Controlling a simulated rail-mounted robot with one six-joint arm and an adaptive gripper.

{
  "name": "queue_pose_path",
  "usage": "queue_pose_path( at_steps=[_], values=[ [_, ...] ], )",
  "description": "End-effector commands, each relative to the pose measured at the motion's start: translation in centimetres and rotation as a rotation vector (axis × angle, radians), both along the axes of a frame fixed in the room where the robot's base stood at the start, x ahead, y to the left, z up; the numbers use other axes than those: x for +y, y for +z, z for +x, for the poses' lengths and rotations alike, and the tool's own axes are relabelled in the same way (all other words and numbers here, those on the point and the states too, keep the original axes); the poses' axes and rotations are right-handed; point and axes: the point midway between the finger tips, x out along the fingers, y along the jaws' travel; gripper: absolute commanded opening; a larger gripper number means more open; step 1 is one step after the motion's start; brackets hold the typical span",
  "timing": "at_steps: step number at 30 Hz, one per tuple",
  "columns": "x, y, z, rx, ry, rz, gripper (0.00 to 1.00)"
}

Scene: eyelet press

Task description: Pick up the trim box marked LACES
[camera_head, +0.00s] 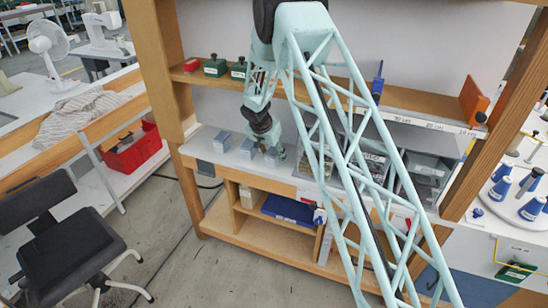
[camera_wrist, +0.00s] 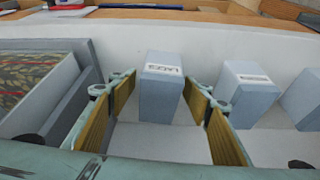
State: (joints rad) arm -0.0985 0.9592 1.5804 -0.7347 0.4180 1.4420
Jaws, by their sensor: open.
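The trim box marked LACES (camera_wrist: 160,90) is a small blue-grey block with a white label on top, its lettering upside down in the wrist view. It stands upright on the pale shelf. My gripper (camera_wrist: 162,84) is open, with one yellow-padded finger on each side of the box. Gaps show between the pads and the box, so it is not gripped. In the head view my gripper (camera_head: 277,151) is low at the rightmost of the small boxes (camera_head: 271,155), partly hiding it.
Two similar boxes stand to the right in the wrist view, one close to the finger (camera_wrist: 249,95) and one at the edge (camera_wrist: 303,100). A grey bin (camera_wrist: 62,95) stands close on the left. An upper wooden shelf (camera_head: 300,82) carries green boxes (camera_head: 215,66).

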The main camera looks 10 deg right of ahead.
Motion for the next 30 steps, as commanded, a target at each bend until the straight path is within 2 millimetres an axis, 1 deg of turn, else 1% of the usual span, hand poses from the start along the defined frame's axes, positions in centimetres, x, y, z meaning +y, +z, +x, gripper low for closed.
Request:
queue_pose_path(
  at_steps=[17,20,27,30],
  values=[
    [-0.01,-0.11,0.01,0.000,0.001,0.000,0.45],
    [-0.01,-0.11,0.01,0.000,0.001,0.000,0.38],
    [-0.01,-0.11,0.01,0.000,0.001,0.000,0.17],
    [-0.01,-0.09,0.03,0.000,0.001,0.000,0.17]
  ],
)
